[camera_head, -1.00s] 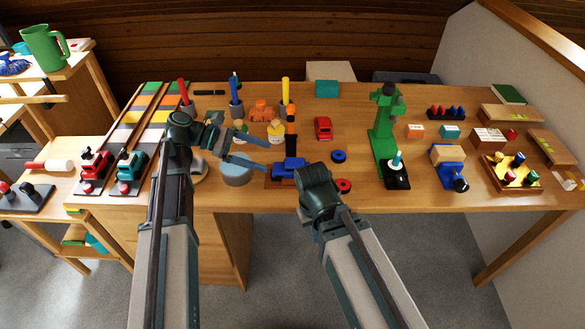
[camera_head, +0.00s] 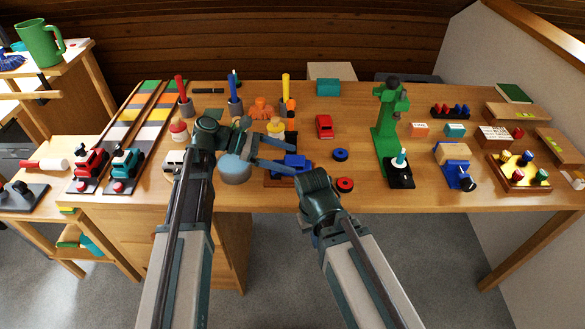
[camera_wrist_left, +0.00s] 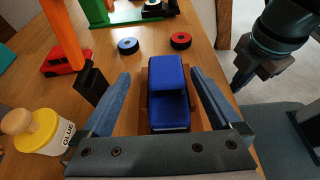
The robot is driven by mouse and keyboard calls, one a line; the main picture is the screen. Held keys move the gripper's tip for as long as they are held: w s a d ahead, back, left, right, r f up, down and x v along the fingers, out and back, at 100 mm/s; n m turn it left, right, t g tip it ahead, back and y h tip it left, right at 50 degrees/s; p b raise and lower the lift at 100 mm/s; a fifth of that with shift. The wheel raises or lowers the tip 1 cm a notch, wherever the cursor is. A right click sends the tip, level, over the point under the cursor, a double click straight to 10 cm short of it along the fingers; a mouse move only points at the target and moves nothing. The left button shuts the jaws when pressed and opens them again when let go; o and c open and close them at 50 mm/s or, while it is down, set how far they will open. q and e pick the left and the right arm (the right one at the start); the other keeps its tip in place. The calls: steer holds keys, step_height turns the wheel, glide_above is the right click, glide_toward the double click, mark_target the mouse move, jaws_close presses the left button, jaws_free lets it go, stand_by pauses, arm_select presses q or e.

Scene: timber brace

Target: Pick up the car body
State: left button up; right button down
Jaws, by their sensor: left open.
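The blue car body (camera_head: 291,163) sits on a small brown wooden base (camera_head: 275,181) near the front edge of the workbench. In the left wrist view the car body (camera_wrist_left: 167,98) lies between the two spread fingers of my left gripper (camera_wrist_left: 160,76), with a gap on each side. In the head view my left gripper (camera_head: 292,154) reaches in from the left at the car body and partly hides it. It is open and holds nothing. My right arm's dark wrist (camera_head: 319,192) is just right of the car body; its fingers cannot be made out.
A glue jar (camera_wrist_left: 43,131) and an orange-and-black tool (camera_wrist_left: 70,45) stand close to the left finger. A blue wheel (camera_head: 340,155), a red wheel (camera_head: 344,185) and a red car (camera_head: 324,126) lie to the right. A green press (camera_head: 386,140) stands beyond them.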

mark_target(303, 163)
arm_select(q)
steer(key=x, duration=0.1)
steer(key=b+x, duration=0.1)
steer(key=x, duration=0.1)
steer(key=b+x, duration=0.1)
steer(key=x, duration=0.1)
steer(key=shift+s+d, duration=0.15)
steer(key=shift+s, duration=0.25)
steer(key=c, duration=1.5)
steer(key=shift+r, duration=0.15)
step_height(303, 163, up, 18)
steer(key=p, duration=1.8)
